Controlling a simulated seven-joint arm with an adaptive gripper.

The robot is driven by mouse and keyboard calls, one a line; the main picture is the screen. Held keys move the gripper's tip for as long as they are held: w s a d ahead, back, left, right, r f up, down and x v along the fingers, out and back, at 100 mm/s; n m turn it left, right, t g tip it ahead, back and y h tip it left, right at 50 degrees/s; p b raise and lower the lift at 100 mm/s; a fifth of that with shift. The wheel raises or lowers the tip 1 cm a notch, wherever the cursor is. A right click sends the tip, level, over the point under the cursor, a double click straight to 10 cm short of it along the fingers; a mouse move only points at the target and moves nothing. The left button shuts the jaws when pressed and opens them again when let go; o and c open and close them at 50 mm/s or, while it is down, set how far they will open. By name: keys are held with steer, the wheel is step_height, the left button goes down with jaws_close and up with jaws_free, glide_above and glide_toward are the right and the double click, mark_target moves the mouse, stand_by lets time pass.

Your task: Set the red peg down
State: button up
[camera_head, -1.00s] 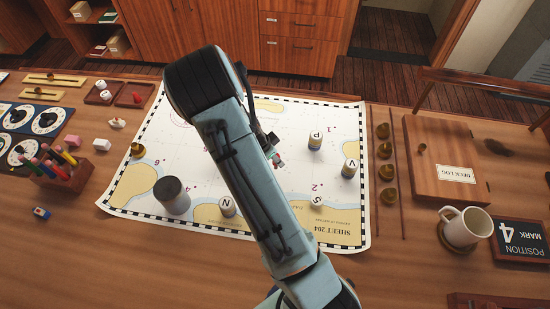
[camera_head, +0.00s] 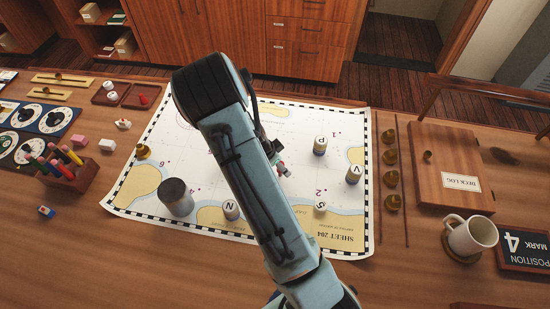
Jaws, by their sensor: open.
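My arm crosses the middle of the view, and its end hangs over the white chart (camera_head: 300,120). Only a small part of my gripper (camera_head: 282,168) shows past the arm's right side, low over the chart; it is open. A small reddish and pale detail shows at its tip, and I cannot tell whether it belongs to the gripper. A small red piece (camera_head: 143,99), which may be the red peg, sits in the right-hand small tray (camera_head: 150,88) at the upper left, well away from my gripper. My arm hides part of the chart.
Lettered pieces P (camera_head: 320,146), V (camera_head: 354,174), S (camera_head: 320,206) and N (camera_head: 231,210) stand on the chart, with a dark grey cylinder (camera_head: 176,198). A pencil block (camera_head: 75,182) is at left. A deck log box (camera_head: 455,165) and mug (camera_head: 474,235) are at right.

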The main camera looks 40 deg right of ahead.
steer(key=v, duration=1.1)
steer(key=s+a+r+n+y, duration=0.2)
steer(key=s+a+r+n, duration=0.3)
steer(key=s+a+n, duration=0.2)
steer(key=s+a+r+n+y, duration=0.3)
steer(key=s+a+r+n, duration=0.3)
steer(key=s+n, duration=0.6)
steer(key=shift+s+a+r, duration=0.3)
steer(key=shift+s+a, duration=0.35)
steer(key=shift+a, duration=0.1)
stand_by(4.2)
